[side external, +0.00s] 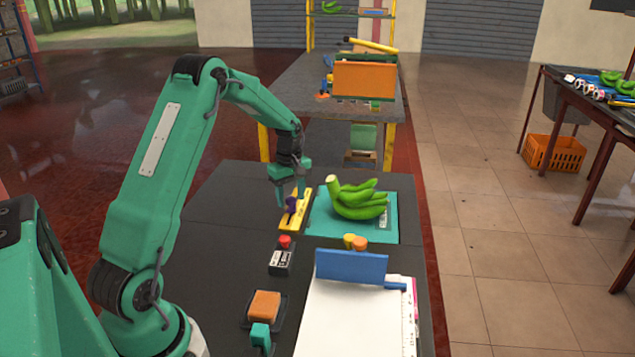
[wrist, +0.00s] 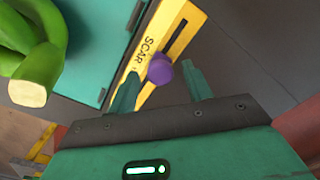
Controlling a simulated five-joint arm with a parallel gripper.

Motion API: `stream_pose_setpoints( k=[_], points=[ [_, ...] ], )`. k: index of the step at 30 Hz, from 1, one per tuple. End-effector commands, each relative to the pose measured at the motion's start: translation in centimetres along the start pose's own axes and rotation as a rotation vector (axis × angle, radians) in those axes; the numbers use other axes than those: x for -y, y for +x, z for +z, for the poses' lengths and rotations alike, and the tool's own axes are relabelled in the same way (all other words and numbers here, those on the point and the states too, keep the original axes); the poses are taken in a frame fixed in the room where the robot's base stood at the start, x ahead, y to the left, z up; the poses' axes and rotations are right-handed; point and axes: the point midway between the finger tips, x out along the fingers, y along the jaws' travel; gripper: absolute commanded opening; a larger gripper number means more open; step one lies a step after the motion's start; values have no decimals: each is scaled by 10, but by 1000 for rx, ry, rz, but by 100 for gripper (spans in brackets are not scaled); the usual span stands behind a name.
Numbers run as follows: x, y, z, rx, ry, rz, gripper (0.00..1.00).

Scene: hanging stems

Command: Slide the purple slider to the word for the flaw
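The purple slider (wrist: 160,69) is a round knob on a yellow strip (wrist: 180,20) with a dark slot. The word SCAR is printed beside the slot, close to the knob; other lettering is hidden or unreadable. In the side view the purple slider (side external: 292,205) sits on the yellow strip (side external: 287,224), below my gripper. My gripper (wrist: 159,72) is open, one finger on each side of the knob, with a visible gap to both. It also shows in the side view (side external: 291,197). A bunch of green bananas (side external: 360,200) lies on a teal mat (side external: 325,230) right of the strip.
Nearer on the dark table are a red button box (side external: 281,258), orange and yellow knobs (side external: 358,243), a blue panel (side external: 350,266) over white paper (side external: 345,325), and an orange pad (side external: 265,305). The table left of the strip is clear.

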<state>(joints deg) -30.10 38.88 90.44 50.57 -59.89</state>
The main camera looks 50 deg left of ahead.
Motion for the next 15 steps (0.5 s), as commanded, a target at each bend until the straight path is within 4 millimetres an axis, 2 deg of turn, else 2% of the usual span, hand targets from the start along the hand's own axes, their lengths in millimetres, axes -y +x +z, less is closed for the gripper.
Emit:
stream_pose_setpoints(
  k=[8,15],
  points=[
    [0,-7,0,0,0,0,50],
    [0,-32,0,-1,0,2,50]
  ],
)
